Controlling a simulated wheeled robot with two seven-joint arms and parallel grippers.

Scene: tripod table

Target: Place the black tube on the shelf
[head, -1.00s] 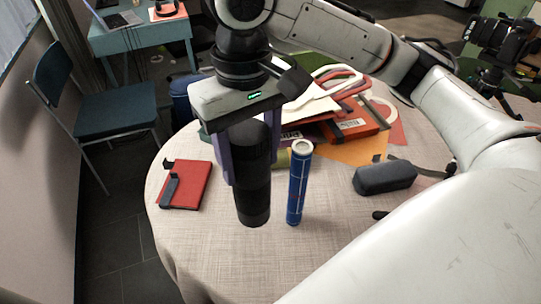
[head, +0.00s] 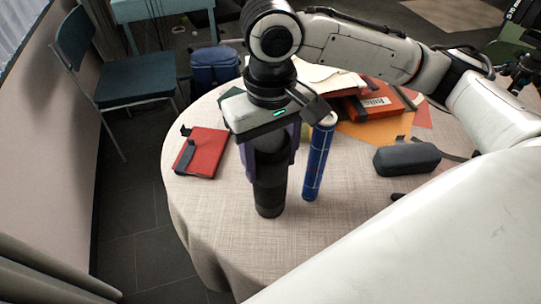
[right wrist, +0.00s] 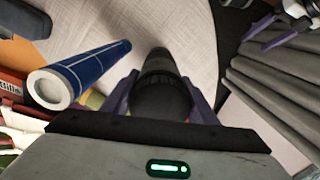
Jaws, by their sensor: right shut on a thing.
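The black tube (head: 269,197) is upright between the fingers of my right gripper (head: 270,165), over the near part of the round table. The fingers are shut on its upper part. Whether its lower end touches the table I cannot tell. In the right wrist view the black tube (right wrist: 160,85) sits between the purple fingers. My left gripper (right wrist: 268,35) shows at the upper right of the right wrist view, cut by the edge; its jaw opening is unclear. No shelf is seen in these views.
A blue tube (head: 317,165) stands close right of the black tube. A red notebook (head: 206,153) lies left and a dark case (head: 407,158) right on the table (head: 225,225). Papers and an orange folder (head: 365,133) lie behind. A chair (head: 135,85) stands at the left.

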